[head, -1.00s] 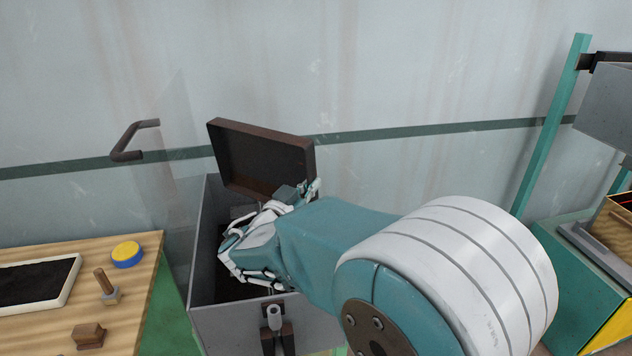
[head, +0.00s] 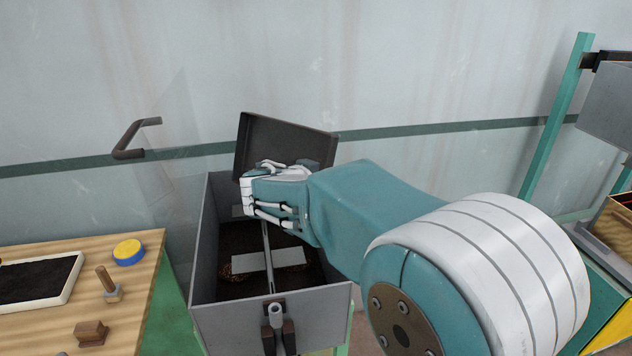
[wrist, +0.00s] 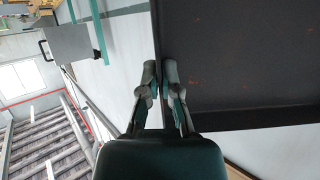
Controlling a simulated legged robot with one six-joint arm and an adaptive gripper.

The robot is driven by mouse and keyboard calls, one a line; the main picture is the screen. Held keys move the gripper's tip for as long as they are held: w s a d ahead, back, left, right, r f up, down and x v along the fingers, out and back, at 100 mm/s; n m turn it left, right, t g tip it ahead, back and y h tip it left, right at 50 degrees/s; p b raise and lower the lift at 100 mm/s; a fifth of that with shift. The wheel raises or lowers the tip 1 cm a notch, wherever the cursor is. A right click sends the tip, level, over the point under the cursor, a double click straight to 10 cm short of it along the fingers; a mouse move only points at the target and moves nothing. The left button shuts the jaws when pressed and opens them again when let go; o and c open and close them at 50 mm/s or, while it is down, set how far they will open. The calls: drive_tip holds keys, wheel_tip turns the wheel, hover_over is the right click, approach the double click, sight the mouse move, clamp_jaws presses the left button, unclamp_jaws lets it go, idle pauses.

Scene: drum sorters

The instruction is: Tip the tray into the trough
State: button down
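The tray (head: 290,143) is dark brown with a low rim. In the head view it is tilted steeply on its side over the back of the trough, its open face toward me. My gripper (head: 268,172) is shut on the tray's edge. In the wrist view the fingers (wrist: 163,80) pinch the tray's wall, and the tray's inside (wrist: 240,60) looks bare with a few reddish specks. The trough (head: 318,308) is a grey open box below. It has a shaft with pale paddles (head: 270,260), dark matter, and a small brownish heap (head: 233,268) inside.
A wooden bench (head: 130,300) at left holds a dark-filled tray (head: 40,280), a yellow-blue puck (head: 128,253) and small wooden parts. A clear panel with a dark handle (head: 135,138) stands left of the trough. A green-framed machine (head: 560,120) is at right.

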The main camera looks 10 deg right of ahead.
drive_tip(key=shift+w+d+f+g+y, duration=0.15)
drive_tip(key=shift+w+d+g+y, duration=0.35)
drive_tip(key=shift+w+d+g, duration=0.15)
drive_tip(key=w+d+f+g+y, duration=0.5)
drive_tip(key=w+d+g+y, duration=0.2)
drive_tip(key=g+y, duration=0.1)
drive_tip(key=shift+w+d+f+g+y, duration=0.3)
drive_tip(key=shift+w+d+g+y, duration=0.05)
drive_tip(key=shift+w+y, duration=0.05)
drive_tip(key=shift+r, duration=2)
